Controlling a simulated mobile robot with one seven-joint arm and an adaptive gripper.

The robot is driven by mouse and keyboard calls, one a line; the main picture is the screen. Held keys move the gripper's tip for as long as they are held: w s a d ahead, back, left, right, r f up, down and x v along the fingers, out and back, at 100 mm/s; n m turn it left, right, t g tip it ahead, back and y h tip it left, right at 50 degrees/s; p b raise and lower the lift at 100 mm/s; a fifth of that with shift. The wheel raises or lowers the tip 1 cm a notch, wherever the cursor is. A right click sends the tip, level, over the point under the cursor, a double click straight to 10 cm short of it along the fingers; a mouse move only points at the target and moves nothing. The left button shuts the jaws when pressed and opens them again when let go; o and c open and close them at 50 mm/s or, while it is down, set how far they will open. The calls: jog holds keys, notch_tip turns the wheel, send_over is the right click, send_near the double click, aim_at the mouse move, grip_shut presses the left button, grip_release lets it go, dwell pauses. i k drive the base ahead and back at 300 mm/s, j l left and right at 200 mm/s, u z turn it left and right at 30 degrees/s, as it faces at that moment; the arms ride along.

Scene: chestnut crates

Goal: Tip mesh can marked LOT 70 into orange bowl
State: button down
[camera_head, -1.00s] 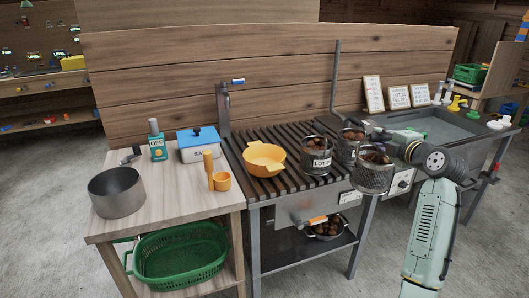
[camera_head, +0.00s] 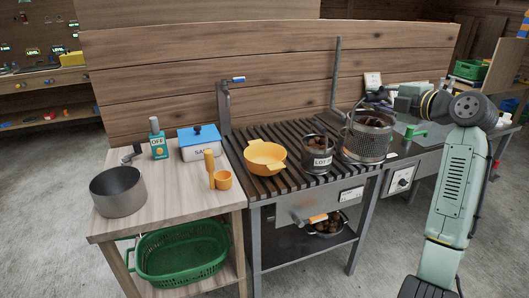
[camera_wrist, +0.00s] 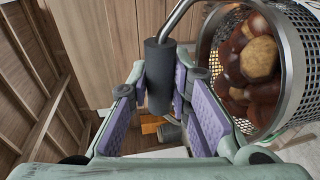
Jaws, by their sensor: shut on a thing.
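My gripper (camera_wrist: 160,98) has its purple pads shut on the dark grey handle of a mesh can (camera_head: 367,140). The can holds brown chestnuts and hangs above the right end of the slatted rack, and it also shows at the right of the wrist view (camera_wrist: 291,75). No label on it is visible. A second can (camera_head: 317,155) stands on the rack with a label starting "LOT 7"; I cannot read its last digit. The orange bowl (camera_head: 265,166) sits on the rack left of both cans and looks empty.
The slatted rack (camera_head: 290,184) has bare slats around the bowl. A tall metal post (camera_head: 336,80) rises behind the rack.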

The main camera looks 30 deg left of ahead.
aim_at(263, 159)
jog(key=i+j, duration=0.15)
jog(key=j, duration=0.15)
jog(key=i+j, duration=0.1)
jog(key=j, duration=0.2)
jog(key=i+j, duration=0.15)
jog(key=j, duration=0.15)
jog(key=i+j, duration=0.1)
jog(key=j, duration=0.25)
